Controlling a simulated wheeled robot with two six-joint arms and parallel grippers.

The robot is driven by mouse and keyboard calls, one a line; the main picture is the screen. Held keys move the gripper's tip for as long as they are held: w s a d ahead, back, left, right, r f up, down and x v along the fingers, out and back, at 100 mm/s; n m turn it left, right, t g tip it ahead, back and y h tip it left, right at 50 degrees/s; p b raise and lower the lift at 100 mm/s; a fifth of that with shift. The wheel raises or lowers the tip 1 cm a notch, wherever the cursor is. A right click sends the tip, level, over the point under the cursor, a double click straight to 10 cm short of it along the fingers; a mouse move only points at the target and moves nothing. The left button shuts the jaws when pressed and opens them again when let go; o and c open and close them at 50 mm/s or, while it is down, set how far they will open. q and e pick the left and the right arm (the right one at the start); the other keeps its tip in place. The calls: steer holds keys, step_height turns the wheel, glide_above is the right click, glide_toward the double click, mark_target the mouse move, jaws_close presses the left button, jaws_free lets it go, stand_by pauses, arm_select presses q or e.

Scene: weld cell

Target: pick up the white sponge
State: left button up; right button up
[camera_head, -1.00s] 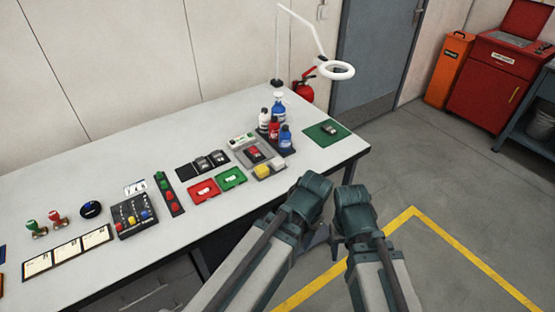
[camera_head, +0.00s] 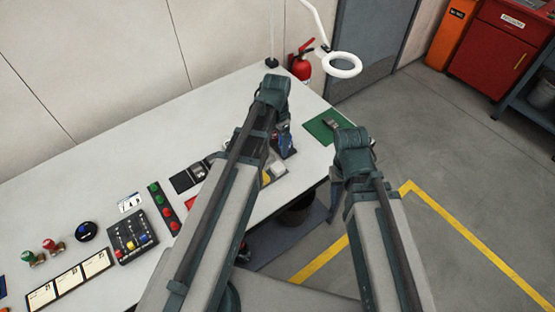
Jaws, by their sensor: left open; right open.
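The white sponge (camera_head: 278,169) appears as a small pale block in the tray at the table's front right edge, beside a yellow block (camera_head: 265,177). My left arm crosses in front of the tray and hides much of it. My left gripper (camera_head: 284,127) hangs from the wrist over the bottles, beyond the sponge; its fingers are small and dark against them, and it is open and apart from the sponge. My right gripper (camera_head: 335,200) points down past the table's front right edge, right of the sponge, open, its fingers partly hidden by its own wrist.
A blue bottle (camera_head: 285,144) stands close to the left gripper. A ring lamp (camera_head: 342,65) overhangs the back right. Button strip (camera_head: 164,207) and control box (camera_head: 132,236) lie left. The far-left back tabletop is clear.

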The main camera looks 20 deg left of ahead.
arm_select(q)
steer(key=b, duration=0.9)
glide_above(278, 167)
step_height(278, 167, down, 9)
steer(key=shift+s+a+r, duration=0.1)
steer(key=shift+s+a, duration=0.05)
steer(key=shift+r, duration=0.1)
steer(key=f+b, duration=0.5)
steer(key=shift+w+f, duration=0.2)
steer(key=shift+r, duration=0.1)
steer(key=shift+c, duration=0.3)
